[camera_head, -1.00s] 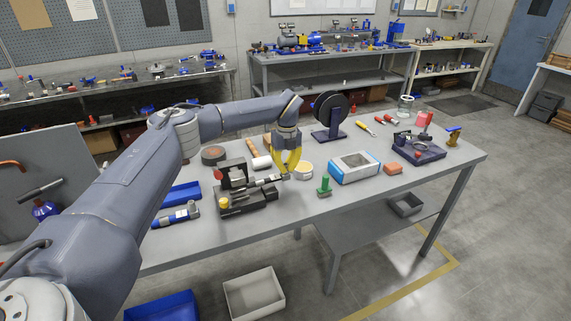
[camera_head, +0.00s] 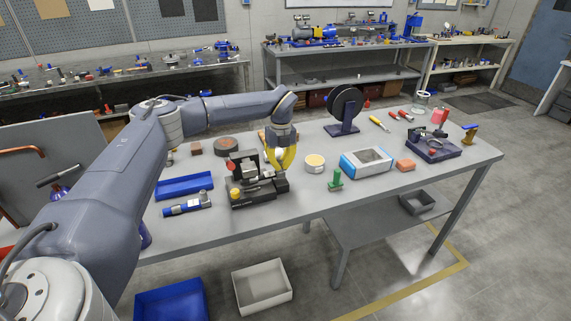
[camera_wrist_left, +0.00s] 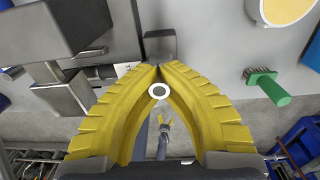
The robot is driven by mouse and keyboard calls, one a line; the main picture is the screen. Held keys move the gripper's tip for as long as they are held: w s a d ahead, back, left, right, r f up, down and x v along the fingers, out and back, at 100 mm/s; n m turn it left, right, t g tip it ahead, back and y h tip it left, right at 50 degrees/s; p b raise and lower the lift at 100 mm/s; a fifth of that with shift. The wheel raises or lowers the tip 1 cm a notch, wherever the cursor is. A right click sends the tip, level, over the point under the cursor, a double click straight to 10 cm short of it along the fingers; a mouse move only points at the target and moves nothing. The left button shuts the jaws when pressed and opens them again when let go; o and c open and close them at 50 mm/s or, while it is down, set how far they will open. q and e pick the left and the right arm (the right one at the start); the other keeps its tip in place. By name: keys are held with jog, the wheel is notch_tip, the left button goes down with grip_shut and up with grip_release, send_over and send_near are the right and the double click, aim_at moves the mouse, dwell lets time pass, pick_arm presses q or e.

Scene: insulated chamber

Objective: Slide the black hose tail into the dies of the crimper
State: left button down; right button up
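The crimper (camera_head: 262,199) is a black-based bench tool with a dark upright block, a red part and a yellow knob. My left gripper (camera_head: 285,160) has yellow fingers and hangs at the crimper's right side. In the left wrist view the fingertips (camera_wrist_left: 158,70) come together beside grey crimper blocks (camera_wrist_left: 65,95). A short black hose tail (camera_wrist_left: 102,72) runs between those blocks and the fingertips, which look shut on it. Whether it is inside the dies is hidden. A pale ring (camera_wrist_left: 159,91) shows between the fingers.
A green-handled piece (camera_head: 335,181), a round tub (camera_head: 315,160) and a blue-white box (camera_head: 347,167) stand right of the crimper. A blue tray (camera_head: 185,189) and a blue tool (camera_head: 187,206) lie left. A hose reel (camera_head: 345,127) stands behind. Bare tabletop lies in front.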

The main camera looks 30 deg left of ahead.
pick_arm(q)
jog(key=shift+s+a, duration=0.55)
jog(key=shift+s, duration=0.1)
jog(key=shift+f, duration=0.75)
jog(key=shift+f, duration=0.3)
dwell(0.4)
jog(key=c, duration=1.5)
grip_release()
jog(key=shift+r, duration=0.1)
jog(key=shift+w+r, duration=0.1)
jog(key=shift+r, duration=2.8)
jog(key=shift+d, duration=0.15)
